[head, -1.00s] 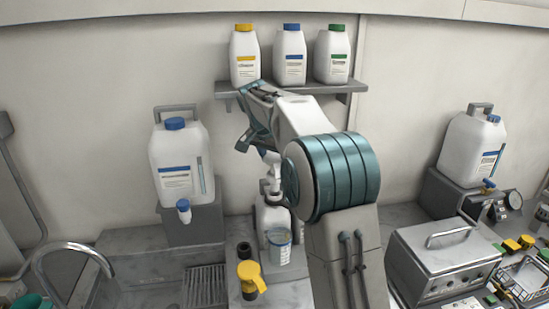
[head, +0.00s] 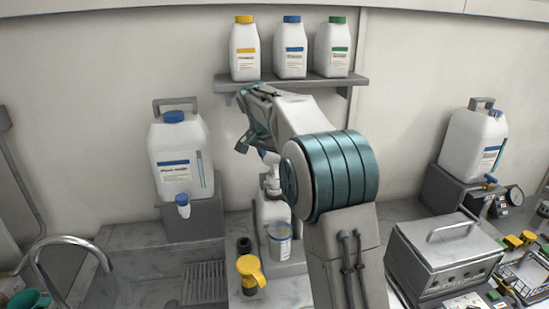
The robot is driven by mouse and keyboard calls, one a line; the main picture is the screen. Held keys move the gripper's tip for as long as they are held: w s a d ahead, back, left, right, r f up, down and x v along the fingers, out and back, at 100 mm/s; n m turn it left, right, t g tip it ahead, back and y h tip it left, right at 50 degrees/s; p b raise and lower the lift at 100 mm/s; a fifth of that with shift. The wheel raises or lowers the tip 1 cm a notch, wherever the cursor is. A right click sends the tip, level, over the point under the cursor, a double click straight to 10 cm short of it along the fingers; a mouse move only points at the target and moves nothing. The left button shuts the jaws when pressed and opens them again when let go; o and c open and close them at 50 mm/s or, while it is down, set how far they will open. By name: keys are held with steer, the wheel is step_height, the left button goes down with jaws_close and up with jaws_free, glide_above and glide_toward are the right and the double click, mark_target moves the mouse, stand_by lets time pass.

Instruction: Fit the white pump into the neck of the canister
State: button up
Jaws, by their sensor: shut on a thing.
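The white pump (head: 271,171) is upright, directly above or in the neck of the white canister (head: 272,212) at the middle of the head view. The pump's lower end meets the canister's top in the picture. I cannot tell how deep it sits. My gripper (head: 262,151) is shut on the pump's upper part, pointing down from my arm. My arm hides the canister's right side and part of the gripper. A clear measuring cup (head: 280,244) with a blue mark stands in front of the canister and covers its lower part.
A yellow-topped pump piece (head: 250,272) and a dark cap (head: 244,247) stand left of the cup. A large blue-capped container (head: 178,160) stands on the left. A shelf (head: 310,79) with three bottles is above. A grey box (head: 445,258) stands on the right.

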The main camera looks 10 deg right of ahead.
steer(key=shift+f, duration=0.35)
steer(key=shift+f+b, duration=0.7)
steer(key=shift+f, duration=0.05)
steer(key=o, duration=1.3)
steer(key=shift+o, duration=0.2)
steer(key=shift+r, duration=0.1)
steer(key=v, duration=1.3)
steer(key=shift+r, duration=0.3)
steer(key=shift+s+a, duration=0.1)
steer(key=shift+s, duration=0.1)
